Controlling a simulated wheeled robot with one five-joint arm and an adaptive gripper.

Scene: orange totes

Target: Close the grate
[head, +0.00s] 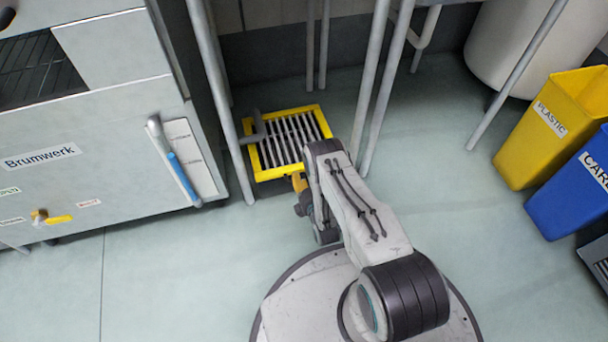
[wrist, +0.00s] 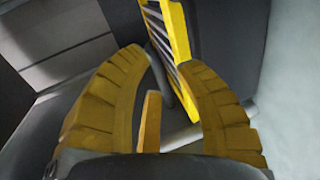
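The grate (head: 325,124) has a yellow frame and grey bars. It is at floor level among the metal legs, right of the grey cabinet. I cannot tell whether it lies flat or is tilted. A grey T-shaped piece (head: 258,128) shows at its left side. In the wrist view part of the grate (wrist: 178,32) shows at the top, beyond my fingertips. My gripper (head: 298,182) is at the grate's near edge in the head view, partly hidden by my arm. In the wrist view my gripper (wrist: 165,57) has its yellow fingers apart, with nothing visibly held.
Metal legs (head: 219,100) stand left of the grate, and more legs (head: 370,85) stand right of it. The cabinet (head: 120,185) is at left. A yellow bin (head: 540,140) and a blue bin (head: 575,195) stand at right. The floor between legs and bins is clear.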

